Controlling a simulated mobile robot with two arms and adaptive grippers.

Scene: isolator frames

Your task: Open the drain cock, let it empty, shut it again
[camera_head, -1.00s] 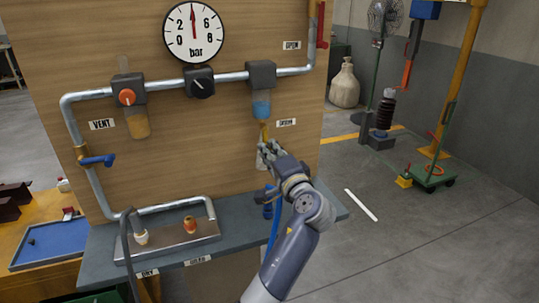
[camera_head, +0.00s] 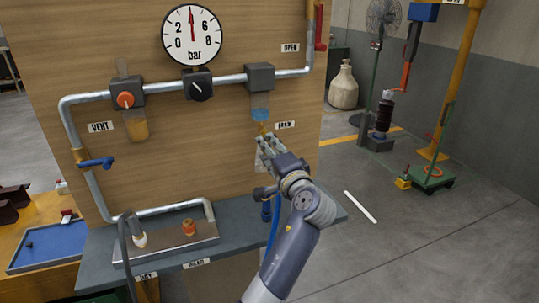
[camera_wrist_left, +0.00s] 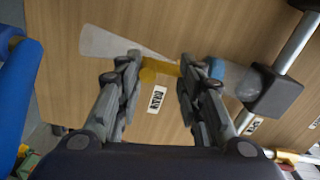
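The drain bowl (camera_head: 261,110) hangs under a dark block on the pipe, with blue liquid in its lower part and a clear upper part. The yellow drain cock (camera_head: 262,127) is at its bottom, beside the drain label (camera_head: 285,125). My left gripper (camera_head: 266,141) is just below the cock. In the left wrist view, my gripper (camera_wrist_left: 160,62) has its fingers apart, with the yellow cock (camera_wrist_left: 160,69) showing between the tips; contact is unclear. A pale translucent cone (camera_wrist_left: 108,43) spreads away from the cock. My right gripper is not in view.
The wooden panel carries a gauge (camera_head: 191,35), a vent-side bowl (camera_head: 137,126) with amber liquid, and a blue-handled valve (camera_head: 97,163). A narrow shelf (camera_head: 235,224) with a metal tray (camera_head: 165,244) lies below.

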